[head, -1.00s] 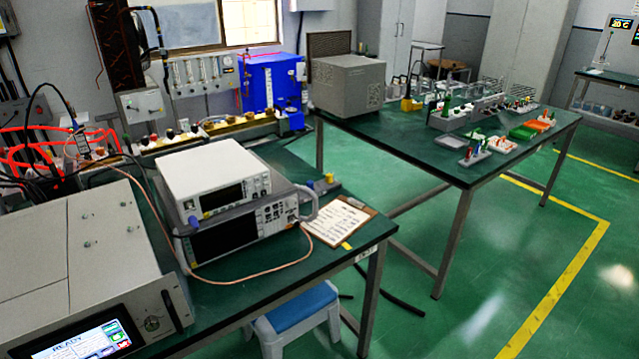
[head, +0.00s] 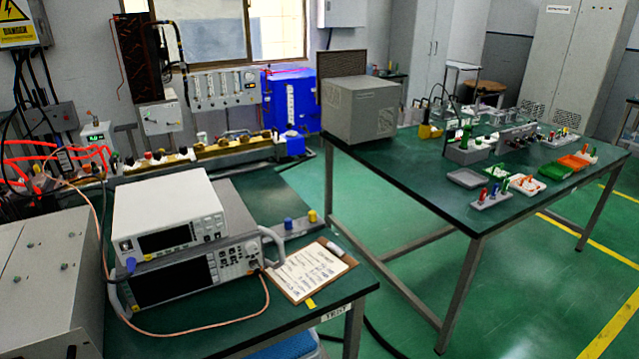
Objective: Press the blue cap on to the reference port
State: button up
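A small blue cap (head: 288,223) stands upright on a grey strip (head: 322,232) at the back right of the near bench. A yellow cap (head: 312,216) stands just to its right. Another small blue piece (head: 131,265) shows at the left front of the stacked white and dark instruments (head: 190,262), near a copper-coloured cable; I cannot tell whether it is a cap. I cannot tell which spot is the reference port. My gripper is not in the head view.
A clipboard (head: 309,272) lies on the near bench's right end. A large grey cabinet (head: 45,285) fills the left front. A second green-topped table (head: 420,170) holds a grey box (head: 358,108) and several small trays. Green floor lies open between the benches.

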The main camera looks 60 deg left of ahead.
aim_at(289, 224)
jog(key=i, duration=1.65)
jog(key=u, duration=3.85)
